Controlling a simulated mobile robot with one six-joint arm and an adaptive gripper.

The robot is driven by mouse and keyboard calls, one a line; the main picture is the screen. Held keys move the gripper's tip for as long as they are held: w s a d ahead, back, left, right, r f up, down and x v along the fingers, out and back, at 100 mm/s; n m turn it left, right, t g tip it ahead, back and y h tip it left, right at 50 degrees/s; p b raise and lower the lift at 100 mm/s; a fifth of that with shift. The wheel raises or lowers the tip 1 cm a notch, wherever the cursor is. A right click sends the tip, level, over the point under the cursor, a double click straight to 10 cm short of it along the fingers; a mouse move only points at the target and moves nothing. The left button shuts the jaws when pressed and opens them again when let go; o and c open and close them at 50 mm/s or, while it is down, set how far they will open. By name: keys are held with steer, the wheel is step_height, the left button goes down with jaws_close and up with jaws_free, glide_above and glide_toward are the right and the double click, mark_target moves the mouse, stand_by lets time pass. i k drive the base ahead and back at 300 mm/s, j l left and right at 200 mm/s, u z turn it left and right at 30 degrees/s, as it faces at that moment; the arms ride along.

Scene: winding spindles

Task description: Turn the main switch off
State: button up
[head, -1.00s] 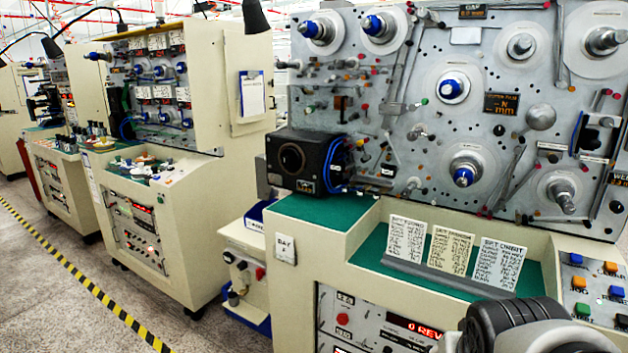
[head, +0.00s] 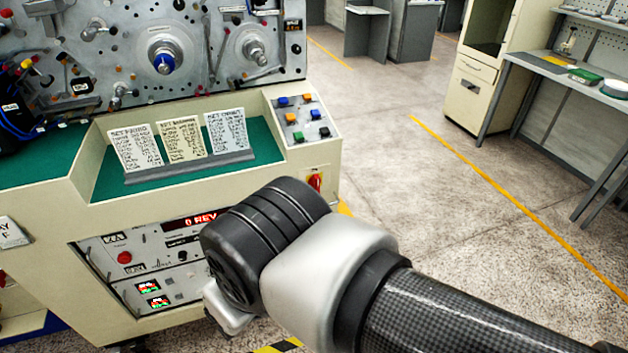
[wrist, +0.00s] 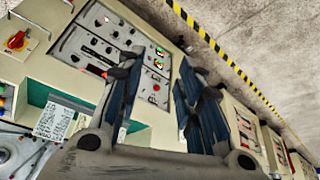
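The main switch (head: 315,182) is a red knob on a yellow plate, on the cream front of the winding machine just right of the control bay. In the wrist view, which is turned, the main switch (wrist: 17,41) shows at the upper left edge. Its exact handle position is hard to tell at this size. My gripper (wrist: 160,75) is open and empty, with two dark fingers spread apart. The switch lies off to the left of the fingers in that view, not between them. In the head view my wrist hides most of the gripper.
A button panel (head: 301,120) sits above the switch. Three set cards (head: 181,142) stand on the green shelf. The rack panel (head: 150,262) with a red display is below it. Open floor (head: 410,190) lies to the right, before a grey bench (head: 570,90).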

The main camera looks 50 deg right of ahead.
mark_target(315, 182)
steer(key=z, duration=1.45)
steer(key=i+j+z, duration=0.1)
steer(key=i, duration=0.3)
